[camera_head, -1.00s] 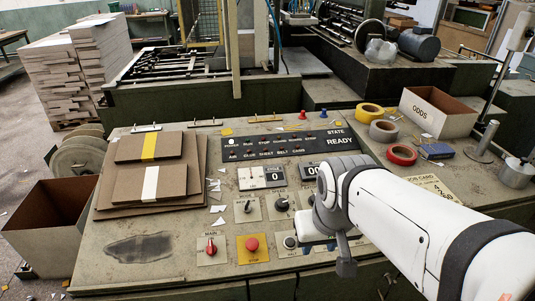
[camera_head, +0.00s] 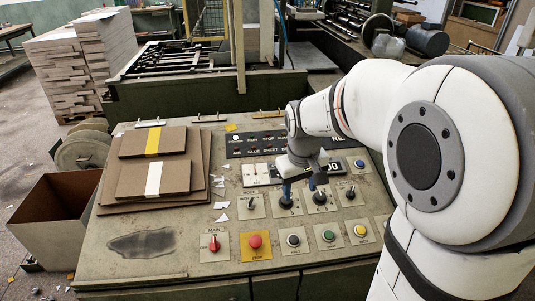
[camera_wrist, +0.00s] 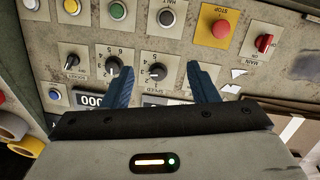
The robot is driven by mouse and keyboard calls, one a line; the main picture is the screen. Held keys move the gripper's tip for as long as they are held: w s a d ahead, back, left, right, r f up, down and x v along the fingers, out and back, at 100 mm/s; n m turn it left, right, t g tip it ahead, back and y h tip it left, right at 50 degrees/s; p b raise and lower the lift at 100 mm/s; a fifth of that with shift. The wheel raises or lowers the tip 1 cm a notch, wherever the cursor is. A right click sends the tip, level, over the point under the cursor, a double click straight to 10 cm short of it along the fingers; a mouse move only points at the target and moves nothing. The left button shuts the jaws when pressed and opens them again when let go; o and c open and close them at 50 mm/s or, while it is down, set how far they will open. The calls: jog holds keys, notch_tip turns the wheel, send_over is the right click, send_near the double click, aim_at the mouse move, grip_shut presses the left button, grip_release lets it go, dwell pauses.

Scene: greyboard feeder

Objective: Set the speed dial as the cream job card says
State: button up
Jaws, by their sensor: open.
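The speed dial (camera_wrist: 157,72) is a black round knob on a pale numbered plate, with the word SPEED beside it. It shows in the wrist view between my two blue fingers; its exact setting is too small to tell. My gripper (camera_wrist: 164,84) is open and empty, pointing at the panel, and whether it touches the dial I cannot tell. In the head view my gripper (camera_head: 302,186) is over the dial row and partly covers it. The cream job card is not visible now; my arm covers that side of the panel.
A similar numbered dial (camera_wrist: 113,65) and a smaller selector knob (camera_wrist: 72,60) sit close beside the speed dial. A red stop button (camera_head: 255,241), a red main switch (camera_head: 213,243) and several push buttons line the panel's front. Stacked brown boards (camera_head: 153,177) lie at left.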

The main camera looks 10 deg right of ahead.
jog(key=w+f, duration=0.3)
jog(key=w, duration=0.1)
jog(key=w+f+n, duration=0.1)
jog(key=w+f, duration=0.1)
jog(key=w, duration=0.2)
jog(key=w+f+n, duration=0.1)
jog(key=w+f, duration=0.2)
jog(key=w, duration=0.1)
jog(key=shift+a+f+g, duration=0.3)
jog(key=shift+a+g, duration=0.1)
jog(key=f, duration=0.8)
jog(key=shift+w+d, duration=0.25)
jog(key=shift+d, duration=0.15)
